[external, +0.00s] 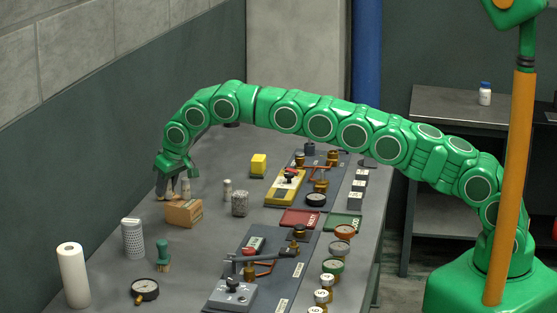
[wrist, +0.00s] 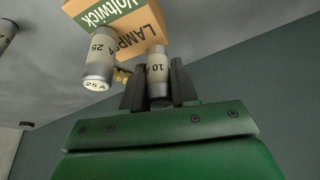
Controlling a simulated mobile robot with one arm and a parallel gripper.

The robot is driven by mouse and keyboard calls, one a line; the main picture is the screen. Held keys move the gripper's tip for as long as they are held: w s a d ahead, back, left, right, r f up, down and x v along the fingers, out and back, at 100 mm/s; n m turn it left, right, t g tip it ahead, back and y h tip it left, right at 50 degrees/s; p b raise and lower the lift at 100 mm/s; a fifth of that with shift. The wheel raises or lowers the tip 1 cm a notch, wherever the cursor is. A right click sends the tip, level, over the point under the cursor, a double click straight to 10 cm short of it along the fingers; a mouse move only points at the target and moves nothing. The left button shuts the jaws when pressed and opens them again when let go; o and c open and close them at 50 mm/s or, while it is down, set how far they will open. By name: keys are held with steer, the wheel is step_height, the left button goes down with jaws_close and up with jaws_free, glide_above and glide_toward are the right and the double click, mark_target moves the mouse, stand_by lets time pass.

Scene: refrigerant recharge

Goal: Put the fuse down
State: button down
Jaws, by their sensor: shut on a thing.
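My gripper (external: 168,190) is at the far left of the bench, its fingers pointing down beside a cardboard box. In the wrist view my gripper (wrist: 157,84) is shut on a grey cylindrical fuse (wrist: 158,66) with a pale label reading 10. One finger is on each side of it. Another grey fuse marked 25 A (wrist: 99,58) stands close beside the held one, apart from the fingers. I cannot tell whether the held fuse touches the bench top.
The orange-brown lamp box (external: 184,213) stands close to my gripper. A white roll (external: 73,275), a perforated canister (external: 133,238), a green-handled brush (external: 163,256) and a gauge (external: 145,290) stand nearer the camera. A yellow block (external: 258,165) is to the right. A wall runs along the left.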

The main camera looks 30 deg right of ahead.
steer(key=shift+f, duration=0.55)
steer(key=shift+f, duration=0.1)
steer(key=c, duration=1.1)
jaws_free()
steer(key=shift+c, duration=0.2)
steer(key=v, duration=1.2)
